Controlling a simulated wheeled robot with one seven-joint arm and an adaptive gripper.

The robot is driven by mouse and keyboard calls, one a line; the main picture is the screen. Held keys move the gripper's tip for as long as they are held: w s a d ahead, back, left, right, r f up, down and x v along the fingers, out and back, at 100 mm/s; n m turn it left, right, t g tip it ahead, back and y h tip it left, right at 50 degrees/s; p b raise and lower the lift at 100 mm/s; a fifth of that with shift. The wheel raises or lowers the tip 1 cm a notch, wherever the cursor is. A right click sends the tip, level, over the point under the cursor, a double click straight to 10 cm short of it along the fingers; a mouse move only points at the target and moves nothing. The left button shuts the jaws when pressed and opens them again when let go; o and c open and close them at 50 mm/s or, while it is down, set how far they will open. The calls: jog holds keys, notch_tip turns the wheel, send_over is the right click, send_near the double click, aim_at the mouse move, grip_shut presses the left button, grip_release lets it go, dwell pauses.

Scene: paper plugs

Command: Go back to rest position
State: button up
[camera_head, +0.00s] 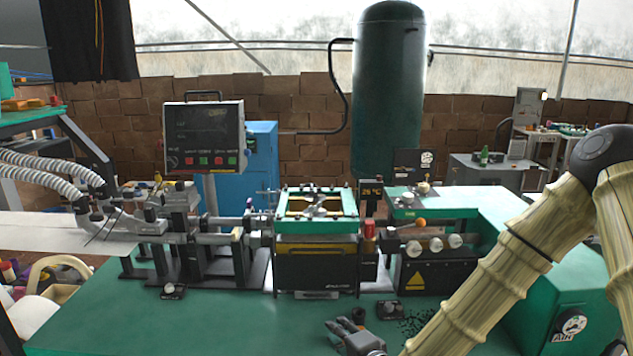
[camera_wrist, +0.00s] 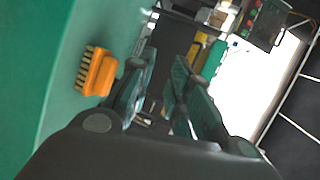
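My gripper (camera_head: 340,328) is at the bottom of the head view, low over the green bench top in front of the machine. In the wrist view its two fingers (camera_wrist: 163,75) stand apart with a gap between them. Nothing shows held in the gap. My arm comes in from the right of the head view. An orange brush with dark bristles (camera_wrist: 100,72) lies on the green surface left of the fingers in the wrist view, apart from them.
The machine with a green-framed top (camera_head: 317,228) stands behind my gripper. A control panel (camera_head: 204,137) rises at its left. A green cabinet (camera_head: 560,290) is at right, near my arm. Small black bits (camera_head: 418,325) lie on the bench (camera_head: 230,320), whose left front is largely clear.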

jog(key=s+d+f+n+g+h, duration=0.1)
jog(key=s+d+f+n+g, duration=0.25)
jog(key=s+f, duration=0.65)
jog(key=s+d+f+n+g+h, duration=0.1)
jog(key=s+d+f+n+g, duration=0.25)
jog(key=s+f, duration=0.65)
jog(key=s+d+f+n+g+h, duration=0.2)
jog(key=s+d+f, duration=0.3)
jog(key=s, duration=0.4)
jog(key=s+d+f+n+g+h, duration=0.1)
jog(key=s+d+f+n+g, duration=0.2)
jog(key=s, duration=0.6)
notch_tip(320, 180, down, 3)
jog(key=shift+s+d+f+n+g+h, duration=0.1)
jog(key=shift+s+d+n+g+h, duration=0.4)
jog(key=shift+d, duration=0.55)
